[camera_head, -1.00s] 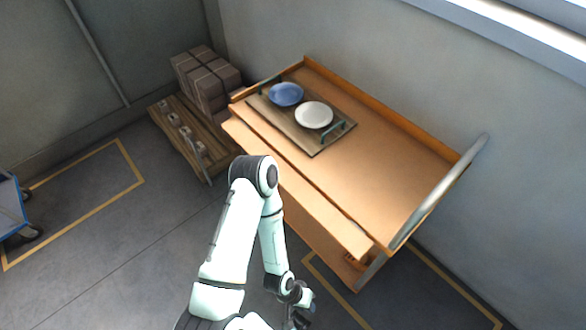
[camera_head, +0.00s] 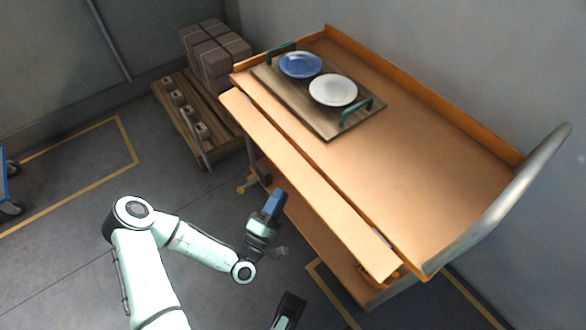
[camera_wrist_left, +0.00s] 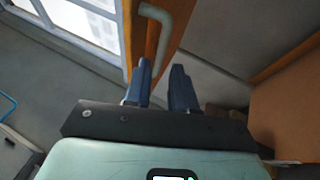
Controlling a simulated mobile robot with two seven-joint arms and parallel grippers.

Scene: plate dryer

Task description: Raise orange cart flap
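The orange cart (camera_head: 440,180) stands against the wall. Its flap (camera_head: 310,185) is a long narrow orange panel along the near edge of the top, appearing folded outward and separated from the top by a dark seam. My left gripper (camera_head: 273,203) is below and in front of the flap, apart from it, pointing up toward it. In the left wrist view its two blue fingers (camera_wrist_left: 160,82) are apart with nothing between them. A dark piece (camera_head: 289,312) at the bottom edge may be my right gripper; its fingers cannot be made out.
A wooden tray (camera_head: 325,126) with a blue plate (camera_head: 300,65) and a white plate (camera_head: 333,90) sits on the cart top. A grey handle (camera_head: 510,195) rises at its right end. Boxes (camera_head: 213,55) on a pallet (camera_head: 195,117) stand behind left. Floor in front is clear.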

